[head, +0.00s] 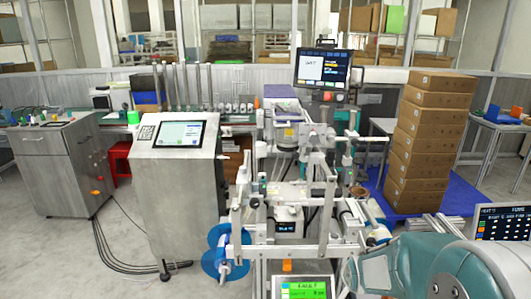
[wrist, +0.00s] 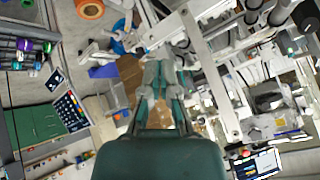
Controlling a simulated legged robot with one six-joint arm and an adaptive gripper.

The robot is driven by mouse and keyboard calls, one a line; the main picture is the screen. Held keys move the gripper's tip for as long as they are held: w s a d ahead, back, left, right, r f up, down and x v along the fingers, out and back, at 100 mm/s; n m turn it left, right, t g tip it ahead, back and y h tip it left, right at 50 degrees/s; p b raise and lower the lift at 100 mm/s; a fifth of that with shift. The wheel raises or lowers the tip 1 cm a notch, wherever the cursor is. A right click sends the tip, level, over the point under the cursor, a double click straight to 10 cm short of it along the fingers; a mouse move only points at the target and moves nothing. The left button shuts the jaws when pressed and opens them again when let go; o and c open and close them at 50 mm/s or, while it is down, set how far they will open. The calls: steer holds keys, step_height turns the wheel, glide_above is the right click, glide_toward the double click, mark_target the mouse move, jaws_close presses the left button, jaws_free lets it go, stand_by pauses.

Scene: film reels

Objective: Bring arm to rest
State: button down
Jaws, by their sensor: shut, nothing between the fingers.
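My gripper (wrist: 163,75) shows in the middle of the wrist view, beyond its dark green body. Its two grey-and-teal fingers are close together, with nothing visible held between them. My teal and grey arm fills the lower right corner of the head view; I cannot make out the fingertips there. A blue film reel (head: 212,255) is on the left side of the metal machine frame (head: 324,215) in the head view.
A steel cabinet with a screen (head: 180,134) stands left of the machine. Stacked cardboard boxes (head: 428,130) stand right on a blue pallet. A green-screen panel (head: 303,288) and a dark display (head: 503,222) are near my arm. Open floor lies at left, with cables across it.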

steer(key=s+a+r+n+g, duration=0.1)
steer(key=s+r, duration=0.3)
steer(key=s, duration=0.4)
steer(key=s+a+r+n, duration=0.3)
steer(key=s+r, duration=0.2)
steer(key=s, duration=0.4)
steer(key=s+a+r+n+g+y, duration=0.1)
steer(key=s+r+n, duration=0.2)
steer(key=s+r, duration=0.2)
steer(key=s, duration=0.3)
steer(key=shift+s+a+r+g, duration=0.2)
steer(key=shift+a+g, duration=0.1)
steer(key=shift+a, duration=0.1)
